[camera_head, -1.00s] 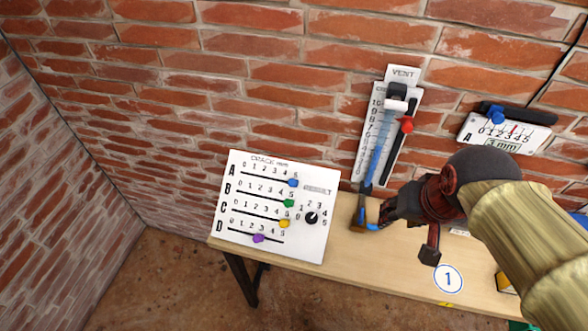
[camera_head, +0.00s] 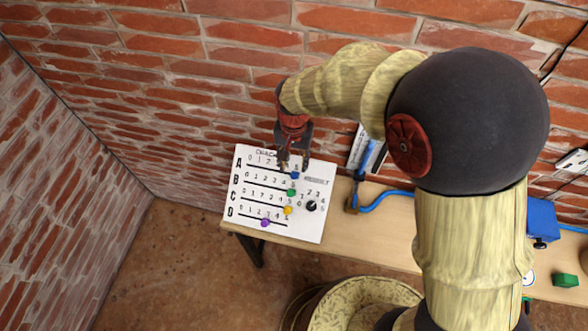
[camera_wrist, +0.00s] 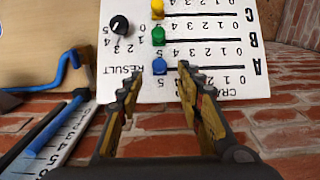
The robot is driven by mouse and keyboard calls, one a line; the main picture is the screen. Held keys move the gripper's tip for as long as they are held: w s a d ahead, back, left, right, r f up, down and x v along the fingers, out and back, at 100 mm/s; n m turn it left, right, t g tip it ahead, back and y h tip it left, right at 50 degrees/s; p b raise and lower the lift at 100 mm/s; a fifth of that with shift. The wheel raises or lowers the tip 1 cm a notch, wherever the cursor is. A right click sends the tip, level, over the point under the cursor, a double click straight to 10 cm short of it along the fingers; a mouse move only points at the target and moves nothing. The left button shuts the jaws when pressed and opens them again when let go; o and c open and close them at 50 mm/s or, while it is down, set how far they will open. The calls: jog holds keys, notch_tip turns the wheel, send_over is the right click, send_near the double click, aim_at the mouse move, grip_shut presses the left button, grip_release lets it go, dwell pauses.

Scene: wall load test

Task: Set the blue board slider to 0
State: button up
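The blue slider (camera_head: 295,175) is the top knob, in row A of the white board (camera_head: 308,228), at the right end of its slot near the 5. In the wrist view the blue slider (camera_wrist: 159,66) shows upside down, just beyond and between my fingertips. My gripper (camera_head: 294,163) is open and empty, in front of the upper right part of the board; the wrist view also shows my gripper (camera_wrist: 158,84) with its fingers apart. Whether a finger touches the knob cannot be told. Part of the row A scale is hidden by my gripper.
The green (camera_head: 291,193), yellow (camera_head: 288,210) and purple (camera_head: 264,223) sliders sit below, with a black dial (camera_head: 311,206) to the right. A brick wall (camera_head: 130,110) stands behind. A blue tube (camera_head: 385,198), a blue box (camera_head: 541,222) and a green block (camera_head: 565,281) are on the table (camera_head: 385,235).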

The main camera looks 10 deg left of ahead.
aim_at(294, 174)
notch_tip(294, 174, down, 6)
jog(key=shift+r, duration=0.15)
jog(key=shift+c, duration=1.4)
grip_shut()
